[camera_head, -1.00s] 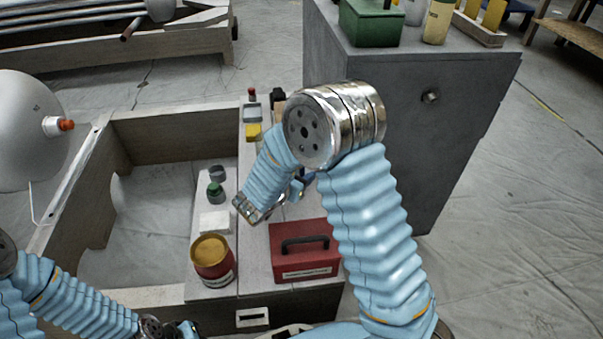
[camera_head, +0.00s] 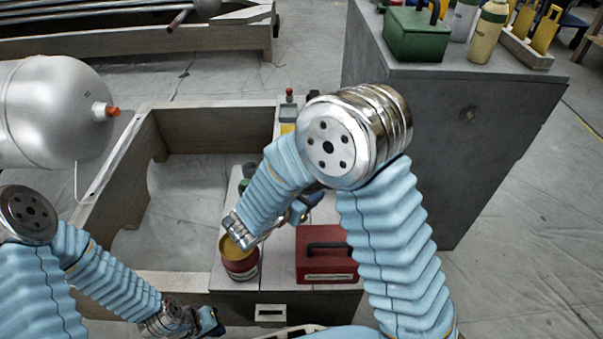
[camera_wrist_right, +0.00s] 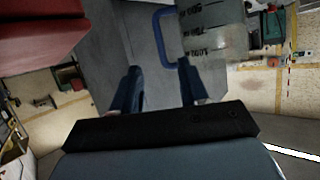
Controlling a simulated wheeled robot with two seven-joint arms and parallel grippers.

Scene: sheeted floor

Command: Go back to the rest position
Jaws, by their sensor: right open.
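My right arm rises from the bottom right in the head view and bends at a bright metal joint. Its forearm comes down to the left, over the yellow-topped red can (camera_head: 240,268). My right gripper (camera_head: 306,206) is partly hidden behind the arm. In the right wrist view the right gripper (camera_wrist_right: 160,90) has its two dark blue fingers apart, with nothing between them. My left arm is at the lower left. My left gripper (camera_head: 208,322) is small and low in the head view, apart from any object, and its jaws are unclear.
A red toolbox (camera_head: 327,262) sits beside the can on the wooden frame's (camera_head: 205,132) ledge. A grey cabinet (camera_head: 440,150) with a green box (camera_head: 417,35) and bottles stands at the right. A silver tank (camera_head: 55,112) is at the left. Sheeted floor at right is clear.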

